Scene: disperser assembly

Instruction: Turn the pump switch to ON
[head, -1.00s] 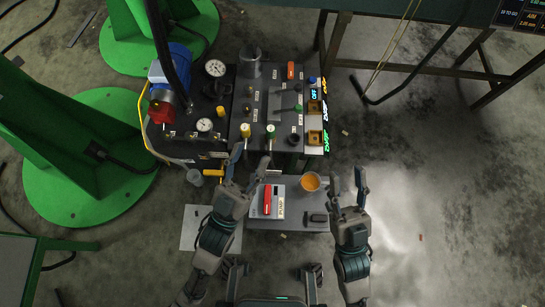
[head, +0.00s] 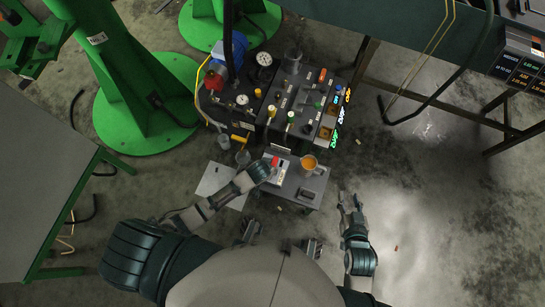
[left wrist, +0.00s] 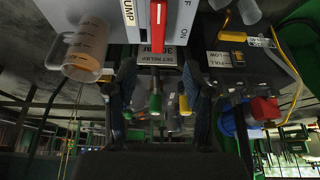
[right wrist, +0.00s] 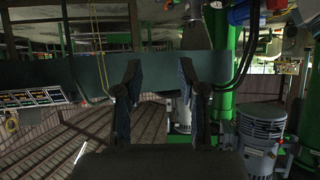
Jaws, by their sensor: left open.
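The pump switch is a red handle on a white plate (head: 279,174), which sits on a small grey cart. In the left wrist view the red handle (left wrist: 158,25) stands upright at the top, beside PUMP and ON lettering. Which label it points to I cannot tell. My left gripper (head: 266,168) is close to the plate and hides part of it. In the left wrist view its fingers (left wrist: 161,78) are spread, with the handle between and beyond them; contact is not visible. My right gripper (head: 349,197) is open and empty, right of the cart; its fingers (right wrist: 171,70) are apart.
A cup of orange liquid (head: 309,164) stands right of the switch plate, and also shows in the left wrist view (left wrist: 87,45). A dark object (head: 307,194) lies at the cart's front. A console (head: 297,98) with knobs and gauges is behind.

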